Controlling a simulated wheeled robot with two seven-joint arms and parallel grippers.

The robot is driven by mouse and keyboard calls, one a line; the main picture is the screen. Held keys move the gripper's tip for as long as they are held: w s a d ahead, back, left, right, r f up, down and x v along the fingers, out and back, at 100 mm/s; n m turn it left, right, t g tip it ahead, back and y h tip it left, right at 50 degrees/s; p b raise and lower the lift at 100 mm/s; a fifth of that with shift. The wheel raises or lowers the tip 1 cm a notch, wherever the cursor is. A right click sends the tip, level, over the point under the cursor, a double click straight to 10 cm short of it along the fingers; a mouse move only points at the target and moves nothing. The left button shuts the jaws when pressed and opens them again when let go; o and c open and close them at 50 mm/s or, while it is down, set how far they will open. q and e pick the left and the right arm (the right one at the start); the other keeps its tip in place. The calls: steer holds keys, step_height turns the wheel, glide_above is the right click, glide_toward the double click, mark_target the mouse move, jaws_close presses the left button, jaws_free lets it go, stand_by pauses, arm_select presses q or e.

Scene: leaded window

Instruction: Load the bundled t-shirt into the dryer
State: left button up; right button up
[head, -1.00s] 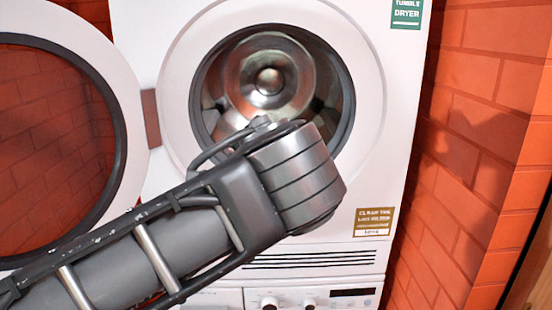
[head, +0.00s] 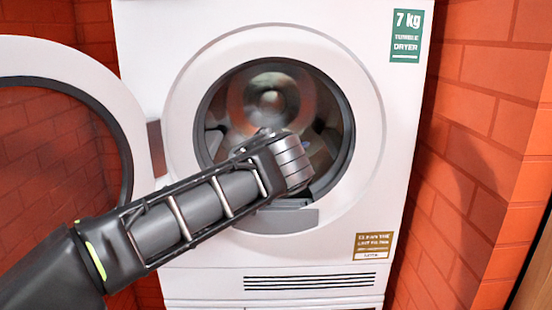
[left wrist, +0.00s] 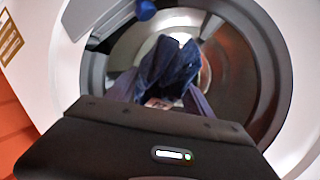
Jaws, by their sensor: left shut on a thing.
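The white dryer (head: 375,110) stands ahead with its round door (head: 138,110) swung open to the left. Its metal drum (head: 300,95) is visible through the opening. My left arm reaches across the opening in the head view, and its wrist hides the gripper and nearly all of the cloth there. In the left wrist view a dark navy bundled t-shirt (left wrist: 170,68) is held by my left gripper (left wrist: 162,102), with the drum behind it. The gripper is shut on the t-shirt. How deep the bundle is in the drum is hard to tell. My right gripper is not in view.
The opening's dark rim (head: 345,150) surrounds my wrist closely at the lower side. Orange brick walls (head: 470,130) stand close on the right and behind the door. A small blue thing (left wrist: 145,10) shows near the rim in the left wrist view.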

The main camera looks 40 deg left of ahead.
arm_select(q)
steer(key=r+p+x, duration=0.1)
steer(key=p+x, duration=0.2)
steer(key=x, duration=0.7)
steer(key=r+p+x, duration=0.2)
steer(key=p+x, duration=0.1)
steer(key=x, duration=0.7)
steer(key=shift+w+a, duration=0.5)
steer(key=o, duration=1.6)
steer(key=shift+f, duration=0.1)
steer(key=b+v, duration=0.3)
steer(key=v, duration=0.4)
steer(key=shift+s+d, duration=0.25)
steer(key=shift+s, duration=0.05)
